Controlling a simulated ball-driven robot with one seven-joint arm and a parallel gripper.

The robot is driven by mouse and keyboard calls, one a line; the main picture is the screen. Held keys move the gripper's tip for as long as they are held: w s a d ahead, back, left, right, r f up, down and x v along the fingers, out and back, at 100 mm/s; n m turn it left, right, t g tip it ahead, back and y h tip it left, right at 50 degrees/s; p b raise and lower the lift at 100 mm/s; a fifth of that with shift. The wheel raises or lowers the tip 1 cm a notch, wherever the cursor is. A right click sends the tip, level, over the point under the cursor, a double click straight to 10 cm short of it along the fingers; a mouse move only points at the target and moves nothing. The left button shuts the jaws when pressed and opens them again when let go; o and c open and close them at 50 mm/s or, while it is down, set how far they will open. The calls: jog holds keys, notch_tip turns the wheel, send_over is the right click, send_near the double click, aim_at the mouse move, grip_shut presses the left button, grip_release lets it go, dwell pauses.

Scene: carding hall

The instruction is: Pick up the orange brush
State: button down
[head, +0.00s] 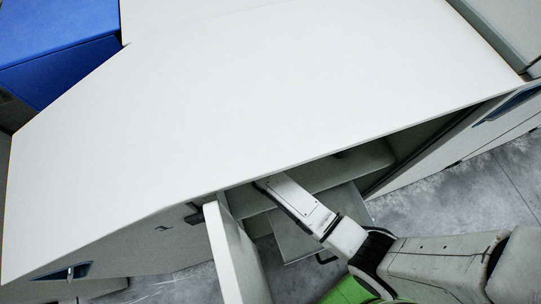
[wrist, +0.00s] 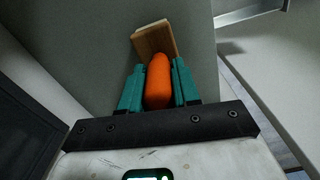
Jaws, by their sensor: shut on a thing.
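The orange brush shows in the wrist view, with an orange handle (wrist: 158,82) and a brown wooden block (wrist: 154,39) at its far end. My gripper (wrist: 159,85) has teal fingers on both sides of the orange handle and is shut on it. The wooden block sticks out beyond the fingertips, in front of a grey surface. I cannot tell whether the brush touches that surface. In the head view my arm reaches into an open compartment under the white top, and the gripper and brush are hidden there.
A large white cabinet top (head: 270,90) overhangs the compartment. An open white door (head: 236,255) stands left of my arm. A grey panel (head: 305,225) juts out below the opening. A blue box (head: 60,50) is at the upper left. Grey floor (head: 440,200) shows at right.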

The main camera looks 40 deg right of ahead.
dwell(0.4)
notch_tip(320, 180, up, 10)
dwell(0.5)
